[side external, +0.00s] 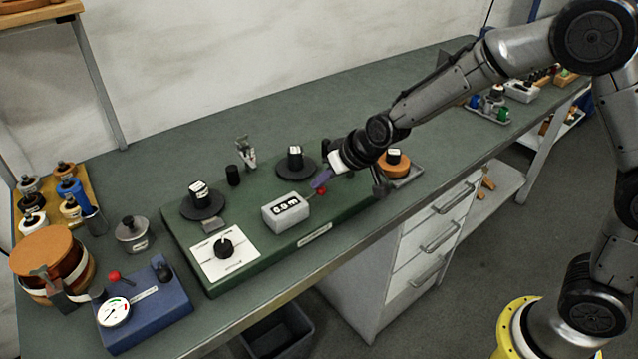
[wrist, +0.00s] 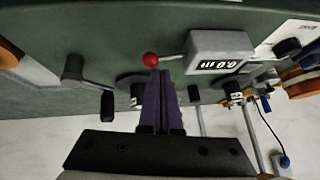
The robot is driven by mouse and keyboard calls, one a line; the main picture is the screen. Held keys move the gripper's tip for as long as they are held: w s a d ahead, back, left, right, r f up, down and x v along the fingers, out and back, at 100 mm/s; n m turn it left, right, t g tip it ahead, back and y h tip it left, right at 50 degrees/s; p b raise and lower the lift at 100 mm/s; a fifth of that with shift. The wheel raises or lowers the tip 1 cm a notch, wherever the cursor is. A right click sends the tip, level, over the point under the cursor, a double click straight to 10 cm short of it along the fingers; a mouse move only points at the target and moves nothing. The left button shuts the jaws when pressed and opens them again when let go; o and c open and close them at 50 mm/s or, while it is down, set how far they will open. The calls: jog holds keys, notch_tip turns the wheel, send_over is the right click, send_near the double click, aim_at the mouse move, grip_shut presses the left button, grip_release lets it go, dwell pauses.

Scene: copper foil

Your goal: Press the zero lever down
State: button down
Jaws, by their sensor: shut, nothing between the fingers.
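A lever with a red ball knob (side external: 321,190) sticks out from the side of a grey display box (side external: 287,212) on the green base (side external: 340,217). In the wrist view the red knob (wrist: 150,59) is on a thin rod running to the display box (wrist: 220,50). My gripper (side external: 319,183) has purple fingers and is shut and empty. Its fingertips (wrist: 162,73) are right beside the knob; I cannot tell whether they touch it. Another red-knobbed lever (side external: 114,275) is on a blue box (side external: 150,318) with a dial gauge at the left.
Black round posts (side external: 203,202) and a white panel with a black knob (side external: 224,252) are on the green base. A crank with a black handle (wrist: 106,103) is left of my fingers in the wrist view. An orange-topped pot (side external: 397,160) stands behind my gripper. Bench space behind the base is mostly clear.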

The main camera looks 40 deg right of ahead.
jog(key=shift+a+r, duration=0.25)
jog(key=shift+r, duration=0.3)
jog(key=shift+a+r, duration=0.2)
jog(key=shift+r, duration=0.35)
jog(key=shift+a+r, duration=0.3)
jog(key=shift+r, duration=0.5)
jog(key=shift+a+r, duration=0.3)
jog(key=shift+r, duration=0.45)
jog(key=shift+a+r, duration=0.3)
jog(key=shift+r, duration=0.5)
